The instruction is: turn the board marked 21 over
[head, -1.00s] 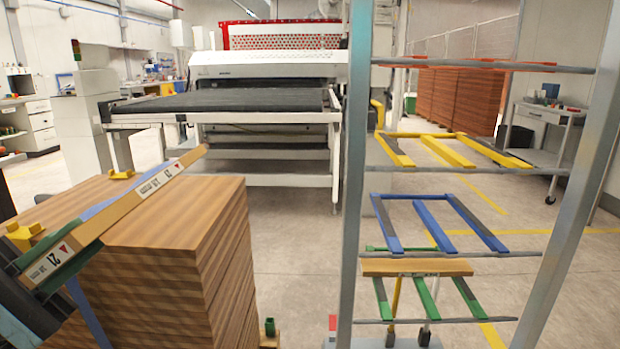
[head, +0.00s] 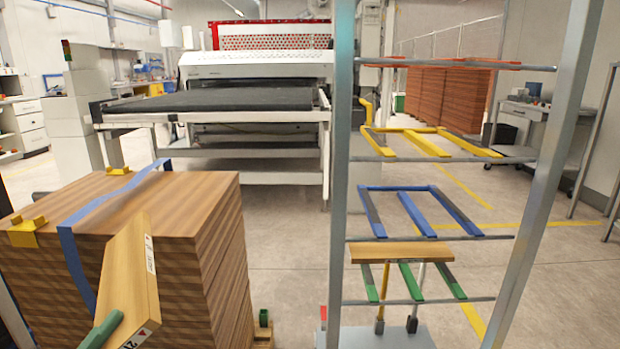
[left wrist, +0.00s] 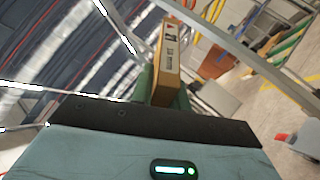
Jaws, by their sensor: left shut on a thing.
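The board marked 21 (head: 133,268) is a light wooden plank with white labels on its edge. It is tilted in the air at the lower left, in front of the board stack. My left gripper (head: 108,328) is shut on its near end, with a green finger showing at the bottom edge. The upside-down number shows at that end, partly cut off by the picture edge. In the left wrist view the board (left wrist: 168,62) sticks up from between the green fingers of my left gripper (left wrist: 164,92), its label facing the camera. My right gripper is not in view.
A tall stack of wooden boards (head: 215,265) with a blue strap (head: 72,258) and yellow corner pieces stands behind the held board. A metal rack (head: 338,200) with coloured supports stands at right, another board (head: 412,254) on its green level. A conveyor machine (head: 210,101) stands behind.

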